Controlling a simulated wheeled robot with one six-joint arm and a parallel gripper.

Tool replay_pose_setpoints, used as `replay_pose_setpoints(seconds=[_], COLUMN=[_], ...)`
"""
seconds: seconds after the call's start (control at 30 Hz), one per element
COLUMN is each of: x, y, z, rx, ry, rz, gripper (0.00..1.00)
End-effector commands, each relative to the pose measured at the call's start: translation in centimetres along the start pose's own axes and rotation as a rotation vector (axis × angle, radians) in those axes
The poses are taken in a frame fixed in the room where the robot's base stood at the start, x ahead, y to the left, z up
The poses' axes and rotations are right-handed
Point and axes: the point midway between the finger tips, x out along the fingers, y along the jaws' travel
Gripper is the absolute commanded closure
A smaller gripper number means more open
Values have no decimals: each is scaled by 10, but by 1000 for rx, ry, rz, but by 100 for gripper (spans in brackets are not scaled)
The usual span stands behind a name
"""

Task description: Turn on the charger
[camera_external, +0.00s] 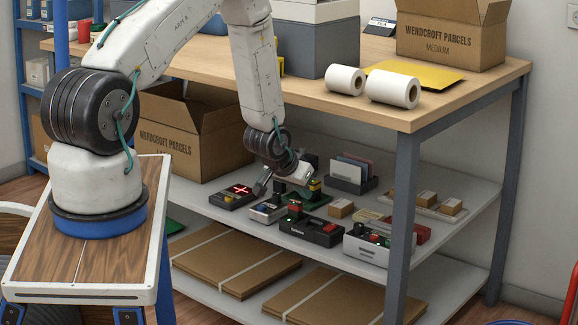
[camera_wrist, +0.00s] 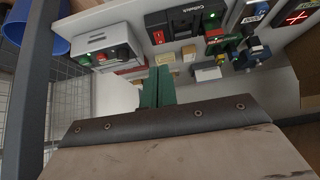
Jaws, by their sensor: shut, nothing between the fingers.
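Several small devices stand on the middle shelf under the counter; I cannot tell for sure which is the charger. A black device (camera_external: 309,230) with a red part and a green light is in the middle, and it also shows in the wrist view (camera_wrist: 187,20). A white-grey box device (camera_external: 366,248) stands to its right, with a green light in the wrist view (camera_wrist: 108,50). A dark device with a lit red cross (camera_external: 236,196) is at the left. My gripper (camera_external: 296,175) is above the devices, shut and empty; its green fingers (camera_wrist: 158,76) fill the middle of the wrist view.
A cardboard box (camera_external: 190,135) is at the shelf's left. A card holder (camera_external: 352,176) and small parcels (camera_external: 340,208) stand near the devices.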

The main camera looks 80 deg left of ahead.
Motion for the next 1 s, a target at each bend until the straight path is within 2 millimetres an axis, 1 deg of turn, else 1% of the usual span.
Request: replay_pose_setpoints(seconds=[0.13,0.23,0.27,0.37,0.4,0.43,0.47,0.5,0.57,0.67,0.77,0.8,0.87,0.9,0.97,1.0], x=[0,0,-1,-8,-16,-24,-34,-48,-69,-105,-147,-167,-198,-219,-252,-273], y=[0,-1,-2,-2,-2,-2,-1,3,11,27,48,57,72,82,97,107], z=[2,13,20,54,67,73,75,78,78,73,64,60,54,50,46,45], rx=[2,3,3,-2,-5,-7,-7,-2,8,29,61,75,100,119,146,165], ry=[-9,-62,-91,-219,-277,-317,-353,-401,-460,-540,-609,-635,-673,-695,-727,-745], rz=[-1,-6,-8,-16,-21,-25,-27,-29,-30,-28,-24,-22,-17,-13,-8,-3], gripper=[100,100,100,100,100,100,100,100,100,100,100,100,100,100,100,100])
